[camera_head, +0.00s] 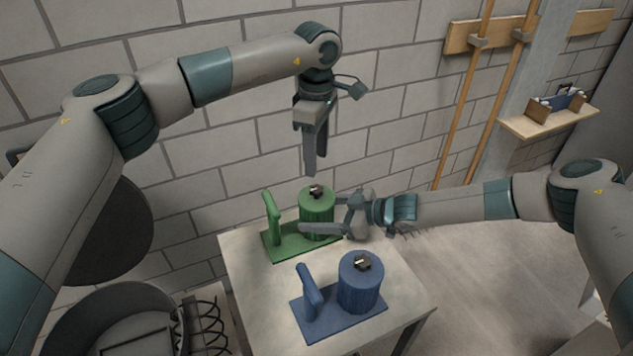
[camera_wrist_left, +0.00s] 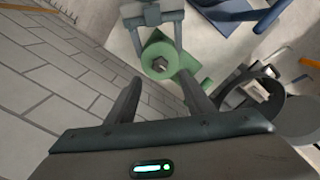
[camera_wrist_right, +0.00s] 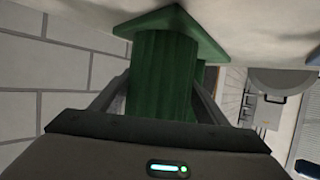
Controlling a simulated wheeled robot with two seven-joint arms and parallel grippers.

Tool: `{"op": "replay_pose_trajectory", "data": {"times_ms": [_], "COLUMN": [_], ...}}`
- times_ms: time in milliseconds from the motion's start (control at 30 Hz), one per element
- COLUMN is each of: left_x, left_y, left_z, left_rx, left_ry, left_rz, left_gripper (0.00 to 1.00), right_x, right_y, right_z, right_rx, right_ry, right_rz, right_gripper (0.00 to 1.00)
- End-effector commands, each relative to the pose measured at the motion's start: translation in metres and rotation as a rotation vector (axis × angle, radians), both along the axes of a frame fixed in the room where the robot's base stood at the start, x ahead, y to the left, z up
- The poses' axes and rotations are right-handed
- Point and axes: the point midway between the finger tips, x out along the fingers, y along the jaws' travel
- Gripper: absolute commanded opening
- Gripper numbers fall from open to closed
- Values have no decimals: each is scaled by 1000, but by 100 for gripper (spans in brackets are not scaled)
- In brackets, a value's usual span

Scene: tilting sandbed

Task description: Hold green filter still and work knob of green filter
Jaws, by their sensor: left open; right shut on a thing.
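The green filter (camera_head: 316,222) stands upright on its green base with a green handle post (camera_head: 272,218), at the back of the small table. Its dark knob (camera_head: 317,191) is on top and also shows in the left wrist view (camera_wrist_left: 160,65). My right gripper (camera_head: 322,214) is shut on the green filter from the right, one finger on each side of the ribbed body (camera_wrist_right: 162,80). My left gripper (camera_head: 311,165) is open and empty, pointing down above the knob, apart from it. In the left wrist view the knob lies between and beyond its fingers.
A blue filter (camera_head: 358,286) with its own knob and handle stands nearer on the same table (camera_head: 258,302). A block wall (camera_head: 395,115) rises behind. A dark round bin (camera_head: 115,305) is on the lower left.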

Motion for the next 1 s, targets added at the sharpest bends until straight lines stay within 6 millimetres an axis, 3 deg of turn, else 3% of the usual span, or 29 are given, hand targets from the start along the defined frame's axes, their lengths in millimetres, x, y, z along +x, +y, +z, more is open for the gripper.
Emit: {"op": "replay_pose_trajectory", "data": {"times_ms": [300, 500, 933, 967, 1000], "left_x": [-1, 0, 0, 0, 0], "left_y": [0, 0, 0, 0, 0], "left_z": [-54, -77, -85, -85, -85], "left_rx": [0, 1, 0, 0, 0], "left_ry": [3, 2, 1, 1, 1], "left_rz": [1, 1, 1, 1, 1], "left_gripper": [48, 48, 48, 45, 36], "right_x": [0, 0, 0, 0, 0], "right_y": [0, 0, 0, 0, 0], "right_z": [1, 1, 1, 1, 1], "right_rx": [2, 2, 1, 1, 2], "right_ry": [-1, -1, 0, 0, -1], "right_rz": [0, 0, 0, 0, 0], "right_gripper": [30, 30, 30, 30, 30]}}
